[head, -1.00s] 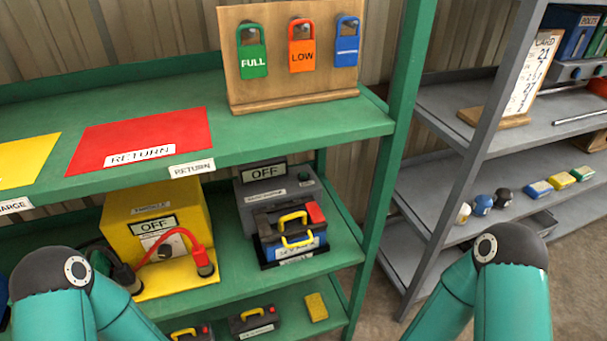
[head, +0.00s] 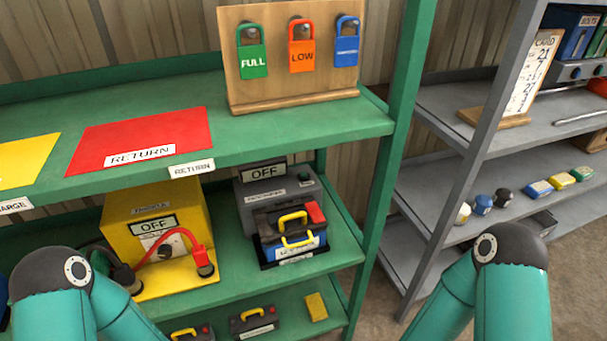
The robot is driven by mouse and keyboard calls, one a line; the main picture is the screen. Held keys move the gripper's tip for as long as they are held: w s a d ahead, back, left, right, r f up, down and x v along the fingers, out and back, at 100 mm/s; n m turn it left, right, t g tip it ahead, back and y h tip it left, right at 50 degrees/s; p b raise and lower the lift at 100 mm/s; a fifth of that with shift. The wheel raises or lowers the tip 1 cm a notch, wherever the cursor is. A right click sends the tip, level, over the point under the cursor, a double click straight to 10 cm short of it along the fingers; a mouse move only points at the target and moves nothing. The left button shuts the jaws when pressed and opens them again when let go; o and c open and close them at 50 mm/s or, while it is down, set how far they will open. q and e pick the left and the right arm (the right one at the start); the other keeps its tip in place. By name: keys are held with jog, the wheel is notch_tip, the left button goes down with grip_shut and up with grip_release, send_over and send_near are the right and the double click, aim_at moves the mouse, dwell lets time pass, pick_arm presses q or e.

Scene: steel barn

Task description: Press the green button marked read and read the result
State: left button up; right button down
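A grey box (head: 243,192) with a dark display reading OFF (head: 265,172) stands on the green rack's middle shelf. A small dark green button (head: 304,182) shows on its upper right; any marking on it is too small to read. A battery (head: 308,244) with a blue front, yellow handles and a red piece on top sits in front of the box and hides its lower part. Only the bent teal links of my two arms show, at the lower left and lower right. Neither gripper is in view.
A yellow device (head: 117,208) reading OFF, with red and black cables, stands left of the grey box. Above are a red RETURN mat (head: 180,130) and a board (head: 275,83) with FULL, LOW and blue tags. A green post (head: 399,140) stands right of the box.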

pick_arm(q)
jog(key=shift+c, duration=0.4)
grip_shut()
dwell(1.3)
